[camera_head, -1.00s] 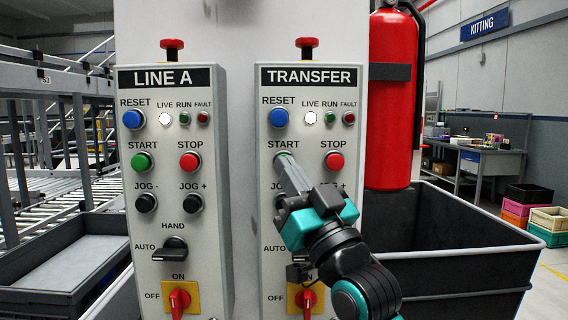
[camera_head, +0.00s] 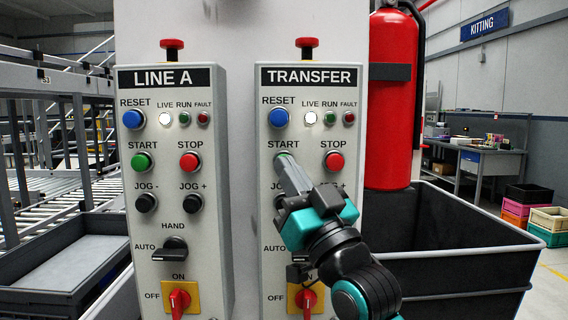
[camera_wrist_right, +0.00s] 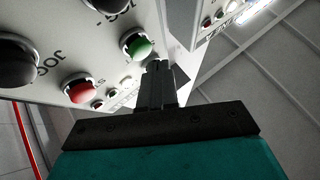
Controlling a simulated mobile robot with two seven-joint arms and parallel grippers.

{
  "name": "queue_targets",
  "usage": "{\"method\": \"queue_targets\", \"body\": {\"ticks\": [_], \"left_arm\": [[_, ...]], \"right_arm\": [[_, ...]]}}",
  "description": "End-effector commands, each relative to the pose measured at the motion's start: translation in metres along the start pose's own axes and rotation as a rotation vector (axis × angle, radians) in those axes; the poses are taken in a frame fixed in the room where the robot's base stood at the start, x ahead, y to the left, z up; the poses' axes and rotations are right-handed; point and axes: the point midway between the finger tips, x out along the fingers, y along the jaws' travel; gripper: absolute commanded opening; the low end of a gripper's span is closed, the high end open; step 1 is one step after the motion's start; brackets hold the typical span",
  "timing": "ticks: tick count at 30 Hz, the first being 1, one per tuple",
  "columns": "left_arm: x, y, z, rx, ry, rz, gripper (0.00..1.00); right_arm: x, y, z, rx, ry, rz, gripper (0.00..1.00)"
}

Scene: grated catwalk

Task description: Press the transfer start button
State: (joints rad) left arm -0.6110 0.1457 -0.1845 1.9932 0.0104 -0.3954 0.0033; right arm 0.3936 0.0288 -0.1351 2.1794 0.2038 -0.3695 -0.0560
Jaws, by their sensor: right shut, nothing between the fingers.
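The TRANSFER panel (camera_head: 335,85) is a light grey box right of centre in the head view. My right gripper (camera_head: 283,160) is shut and empty, its fingertips at the green START button on this panel. The fingers hide nearly all of that button in the head view; only a green sliver shows at their tips. In the right wrist view the green START button (camera_wrist_right: 140,48) shows just past the fingertips of the right gripper (camera_wrist_right: 158,66). I cannot tell whether they touch it. The red STOP button (camera_head: 334,161) is to its right. My left gripper is not in view.
The similar LINE A panel (camera_head: 172,110) stands left, with its own green START button (camera_head: 141,161). Blue RESET (camera_head: 279,117) is above the fingers; the JOG buttons below are partly hidden by my gripper. A fire extinguisher (camera_head: 391,120) and dark bin (camera_head: 450,270) are at right.

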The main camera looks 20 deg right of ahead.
Motion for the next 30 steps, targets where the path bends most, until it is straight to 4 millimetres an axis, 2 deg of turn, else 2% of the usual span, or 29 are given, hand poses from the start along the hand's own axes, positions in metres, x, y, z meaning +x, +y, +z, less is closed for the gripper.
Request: {"method": "queue_targets", "body": {"ticks": [30], "left_arm": [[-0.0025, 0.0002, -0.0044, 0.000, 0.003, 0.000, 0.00]], "right_arm": [[0.0077, 0.0055, 0.0053, -0.001, 0.000, 0.000, 0.00]]}}
